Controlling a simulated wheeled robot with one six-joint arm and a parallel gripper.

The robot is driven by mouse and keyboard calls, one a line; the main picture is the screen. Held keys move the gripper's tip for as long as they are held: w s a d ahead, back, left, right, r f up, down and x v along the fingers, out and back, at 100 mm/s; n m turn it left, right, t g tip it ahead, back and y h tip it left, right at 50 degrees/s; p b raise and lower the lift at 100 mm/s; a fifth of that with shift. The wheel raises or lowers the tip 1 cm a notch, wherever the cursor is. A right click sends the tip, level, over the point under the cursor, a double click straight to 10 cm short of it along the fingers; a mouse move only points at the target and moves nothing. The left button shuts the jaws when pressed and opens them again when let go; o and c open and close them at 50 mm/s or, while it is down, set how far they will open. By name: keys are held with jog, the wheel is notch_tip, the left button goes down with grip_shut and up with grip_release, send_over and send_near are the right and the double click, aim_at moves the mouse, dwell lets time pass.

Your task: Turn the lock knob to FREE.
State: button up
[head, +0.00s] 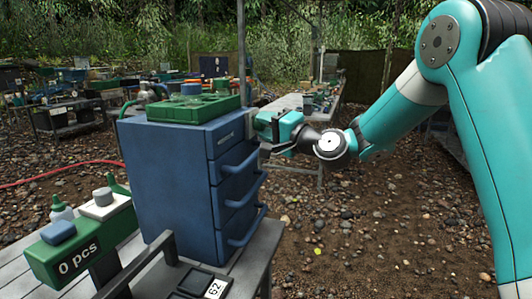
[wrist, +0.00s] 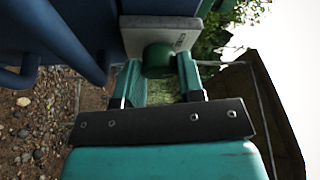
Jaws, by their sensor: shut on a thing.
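The lock knob (wrist: 157,58) is a dark green round knob on a pale plate (wrist: 138,38), which is fixed to the blue drawer cabinet (head: 165,185). The plate carries small lettering that I cannot read. My gripper (wrist: 158,72) has one teal finger on each side of the knob and is shut on it. In the head view my gripper (head: 258,127) is at the upper right corner of the cabinet's front, and it hides the knob. I cannot tell which setting the knob points to.
Blue drawer handles (head: 245,195) stick out below my gripper. A green tray (head: 195,108) sits on the cabinet. A green box (head: 85,245) marked "0 pcs" and a small display (head: 200,285) are on the grey bench. Gravel ground at right is open.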

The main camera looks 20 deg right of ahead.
jog(key=n+y+b, duration=0.1)
jog(key=n+b, duration=0.2)
jog(key=b, duration=0.2)
jog(key=f+n+y+b, duration=0.1)
jog(key=n+b, duration=0.2)
jog(key=b, duration=0.3)
jog(key=shift+f+t, duration=0.1)
jog(key=shift+t, duration=0.2)
jog(key=n+y+b, duration=0.1)
jog(key=b, duration=0.1)
jog(key=n+y+b, duration=0.1)
jog(key=n+b, duration=0.1)
jog(key=shift+w+r, duration=0.1)
jog(key=shift+r, duration=0.15)
jog(key=shift+n+b, duration=0.3)
jog(key=shift+b, duration=0.05)
jog(key=shift+d+r, duration=0.1)
jog(key=shift+r, duration=0.1)
jog(key=o, duration=0.9)
jog(key=shift+b+v, duration=5.85)
jog(key=shift+v, duration=2.8)
